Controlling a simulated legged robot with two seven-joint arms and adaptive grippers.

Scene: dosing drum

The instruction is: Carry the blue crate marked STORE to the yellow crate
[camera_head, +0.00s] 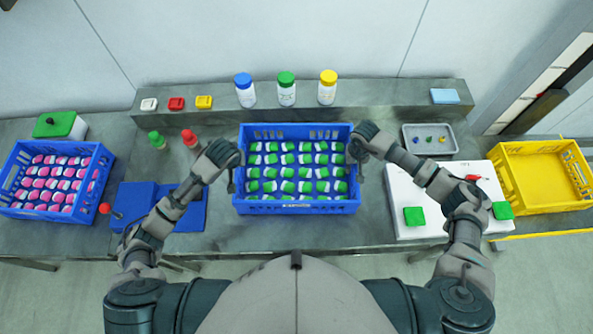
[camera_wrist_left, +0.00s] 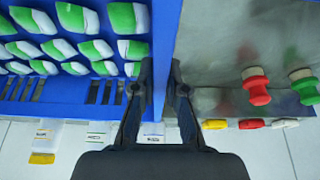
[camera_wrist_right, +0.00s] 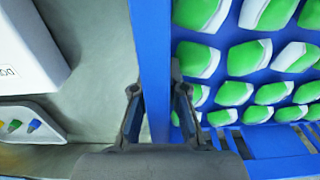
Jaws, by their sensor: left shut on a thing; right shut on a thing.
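A blue crate (camera_head: 297,209) filled with green-and-white containers stands on the grey bench in front of me, with a small front label too small to read. My left gripper (camera_head: 234,172) is shut on its left side wall, and the wall shows between the fingers in the left wrist view (camera_wrist_left: 160,82). My right gripper (camera_head: 356,165) is shut on the right side wall, also seen in the right wrist view (camera_wrist_right: 157,82). The yellow crate (camera_head: 545,172) stands at the far right and looks empty.
Between the crates are a white box (camera_head: 402,190) with green pads and a grey tray (camera_head: 413,148). On the left are a blue device (camera_head: 185,216), red and green small bottles, and another blue crate (camera_head: 28,213) with pink-and-white containers. Several bottles stand on the rear ledge (camera_head: 375,112).

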